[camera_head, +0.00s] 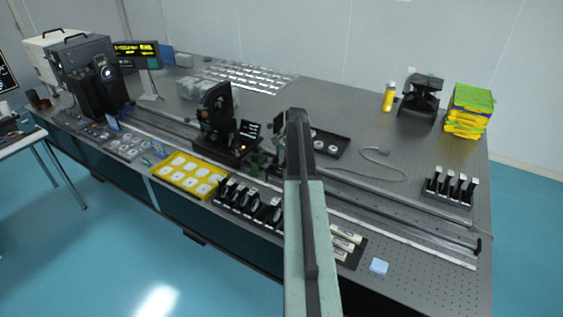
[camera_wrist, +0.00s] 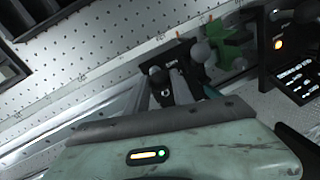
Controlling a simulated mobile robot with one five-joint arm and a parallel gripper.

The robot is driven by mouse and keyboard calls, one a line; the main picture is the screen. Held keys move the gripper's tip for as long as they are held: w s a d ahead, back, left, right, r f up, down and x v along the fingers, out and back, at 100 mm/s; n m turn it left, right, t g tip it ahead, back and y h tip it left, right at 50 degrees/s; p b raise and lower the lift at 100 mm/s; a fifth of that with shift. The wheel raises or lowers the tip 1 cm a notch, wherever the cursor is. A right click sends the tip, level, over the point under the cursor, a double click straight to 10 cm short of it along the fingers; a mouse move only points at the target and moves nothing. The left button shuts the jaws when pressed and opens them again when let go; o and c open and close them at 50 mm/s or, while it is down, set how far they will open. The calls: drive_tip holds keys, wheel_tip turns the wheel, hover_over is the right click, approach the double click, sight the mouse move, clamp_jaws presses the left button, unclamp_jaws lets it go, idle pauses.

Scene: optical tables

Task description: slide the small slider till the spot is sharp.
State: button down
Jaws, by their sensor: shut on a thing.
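My arm reaches away over the table in the head view, and my gripper (camera_head: 279,150) is low by the rail, mostly hidden behind the arm. In the wrist view my gripper (camera_wrist: 178,88) is shut at a small dark carriage on the rail, which I take for the small slider (camera_wrist: 160,78). The exact contact is partly hidden by my wrist. A black optical mount (camera_head: 215,112) stands on the rail to the left. Beside it is a small dark panel (camera_head: 249,130) with white marks, also in the wrist view (camera_wrist: 296,82). I cannot make out the spot.
The long rail (camera_head: 400,225) runs across the table. In front are a yellow tray (camera_head: 186,176) and a rack of dark-framed optics (camera_head: 248,203). A black tray (camera_head: 328,145) and a cable (camera_head: 375,175) lie behind. Bare tabletop (camera_head: 310,102) lies farther back.

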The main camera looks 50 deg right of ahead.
drive_tip(key=s+d, duration=0.2)
drive_tip(key=s, duration=0.5)
drive_tip(key=shift+s, duration=0.4)
drive_tip(key=c, duration=1.1)
unclamp_jaws()
wheel_tip(320, 180, up, 8)
drive_tip(key=s+p, duration=0.1)
drive_tip(key=p, duration=0.6)
drive_tip(key=shift+s+f+p, duration=0.15)
drive_tip(key=shift+s+p, duration=0.1)
drive_tip(key=shift+p, duration=0.1)
